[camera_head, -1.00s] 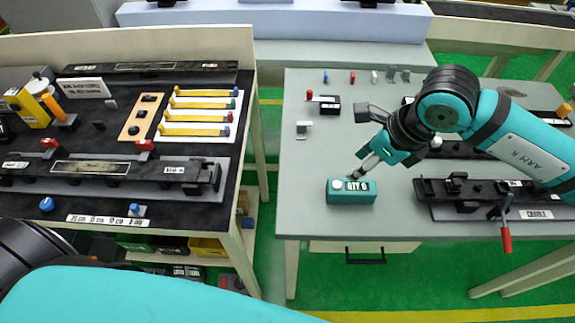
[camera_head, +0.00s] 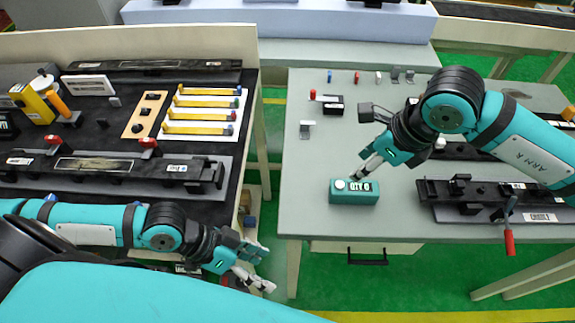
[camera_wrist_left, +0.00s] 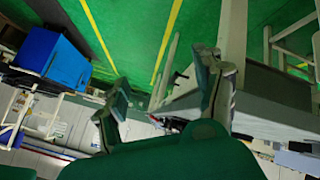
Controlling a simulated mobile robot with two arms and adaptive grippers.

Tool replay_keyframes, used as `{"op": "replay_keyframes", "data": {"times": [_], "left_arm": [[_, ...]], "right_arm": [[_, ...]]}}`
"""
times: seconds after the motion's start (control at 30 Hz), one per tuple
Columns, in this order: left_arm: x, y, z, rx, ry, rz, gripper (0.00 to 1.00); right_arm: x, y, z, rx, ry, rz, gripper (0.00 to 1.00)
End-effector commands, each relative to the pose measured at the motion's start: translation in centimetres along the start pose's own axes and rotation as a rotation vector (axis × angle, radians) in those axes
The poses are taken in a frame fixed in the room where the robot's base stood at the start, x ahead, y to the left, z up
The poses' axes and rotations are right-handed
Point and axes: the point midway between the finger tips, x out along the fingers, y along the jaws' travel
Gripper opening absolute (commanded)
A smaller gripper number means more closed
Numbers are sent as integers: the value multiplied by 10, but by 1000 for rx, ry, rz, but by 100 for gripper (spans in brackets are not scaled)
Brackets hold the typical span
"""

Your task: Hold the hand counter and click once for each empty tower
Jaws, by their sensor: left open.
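The hand counter (camera_head: 357,197) is a teal box on the grey right-hand table, near its front-left edge. Its face reads "QTY 0", and a pale round button is at its left. My right gripper (camera_head: 362,171) hangs just above and behind the counter, fingers pointing down at it; contact and finger spacing cannot be told. My left gripper (camera_head: 258,268) is in front of the gap between the tables, away from the counter. In the left wrist view its fingers (camera_wrist_left: 165,95) are apart with nothing between them. I cannot pick out any tower with certainty.
The black-topped left table (camera_head: 105,130) holds fixtures, yellow-handled strips (camera_head: 200,127) and a yellow block (camera_head: 32,104). On the right table, a black fixture (camera_head: 480,197) with a red-handled clamp (camera_head: 509,240) stands right of the counter.

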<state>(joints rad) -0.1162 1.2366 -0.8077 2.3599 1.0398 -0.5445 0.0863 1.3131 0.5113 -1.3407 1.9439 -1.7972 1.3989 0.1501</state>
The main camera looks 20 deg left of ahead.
Motion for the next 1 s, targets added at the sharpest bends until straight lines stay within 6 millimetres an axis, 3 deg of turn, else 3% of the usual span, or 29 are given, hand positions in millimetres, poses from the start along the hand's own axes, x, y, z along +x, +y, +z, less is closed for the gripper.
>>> {"op": "replay_keyframes", "data": {"times": [0.03,0.1,0.37,0.5,0.6,0.67,0.8,1.0], "left_arm": [[-9,8,-28,-5,52,30,69],[-20,1,-67,43,128,34,69],[-64,-92,-178,461,318,-186,69],[-104,-135,-231,661,393,-325,69],[-130,-158,-259,775,437,-393,69],[-122,-155,-254,782,448,-337,69],[-83,-122,-218,686,433,-133,69],[-60,-92,-191,596,418,17,69]], "right_arm": [[0,0,0,0,0,0,38],[0,0,0,0,0,0,38],[0,0,0,0,0,0,38],[0,0,0,0,0,0,38],[0,0,0,0,0,0,38],[0,0,0,0,0,0,38],[0,0,0,0,0,0,38],[0,0,0,0,0,0,38]]}}
